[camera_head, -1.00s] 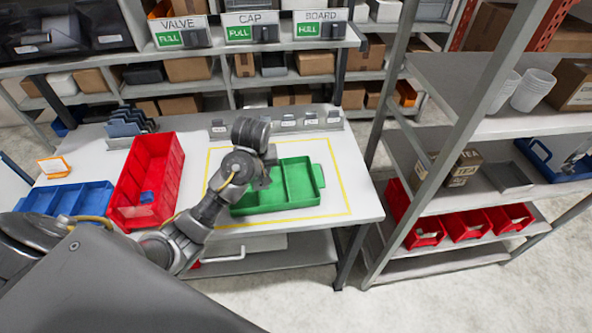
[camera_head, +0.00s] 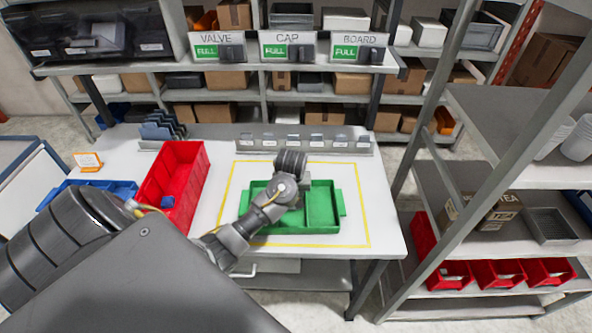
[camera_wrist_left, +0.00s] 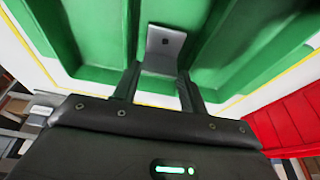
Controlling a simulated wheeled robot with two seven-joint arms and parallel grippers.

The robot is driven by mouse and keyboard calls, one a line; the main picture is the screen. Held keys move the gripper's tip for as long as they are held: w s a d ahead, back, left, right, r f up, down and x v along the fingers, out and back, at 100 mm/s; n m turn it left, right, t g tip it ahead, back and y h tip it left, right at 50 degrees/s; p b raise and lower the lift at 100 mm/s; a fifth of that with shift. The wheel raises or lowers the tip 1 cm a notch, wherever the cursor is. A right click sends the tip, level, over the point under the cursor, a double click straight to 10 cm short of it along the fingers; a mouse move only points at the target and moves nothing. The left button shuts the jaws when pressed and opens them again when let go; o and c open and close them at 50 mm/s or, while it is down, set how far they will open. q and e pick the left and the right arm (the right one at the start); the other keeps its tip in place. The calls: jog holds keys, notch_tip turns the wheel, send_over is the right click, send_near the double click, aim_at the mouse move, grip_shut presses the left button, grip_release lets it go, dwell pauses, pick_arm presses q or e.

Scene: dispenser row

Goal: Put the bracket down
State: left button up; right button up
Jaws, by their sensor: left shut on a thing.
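The bracket (camera_wrist_left: 163,48) is a small bent grey metal plate with a hole, seen in the left wrist view. My left gripper (camera_wrist_left: 158,88) is shut on it, with one dark finger on each side. The bracket and fingers are over the green divided tray (camera_wrist_left: 95,45); I cannot tell whether the bracket touches its floor. In the head view the green tray (camera_head: 322,208) lies inside a yellow outline on the white table. My left wrist covers part of the tray there and hides the bracket. My right gripper is not in view.
A red bin (camera_head: 172,180) and a blue tray (camera_head: 118,188) stand left of the green tray. A grey labelled rail (camera_head: 305,140) runs along the table's back. A shelf rack (camera_head: 455,180) stands to the right. The table (camera_head: 380,225) is clear just right of the green tray.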

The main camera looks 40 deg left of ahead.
pick_arm(q)
jog(key=shift+x, duration=0.8)
jog(key=shift+s+d, duration=0.2)
jog(key=shift+s, duration=0.05)
jog(key=o, duration=1)
jog(key=shift+w+f, duration=0.1)
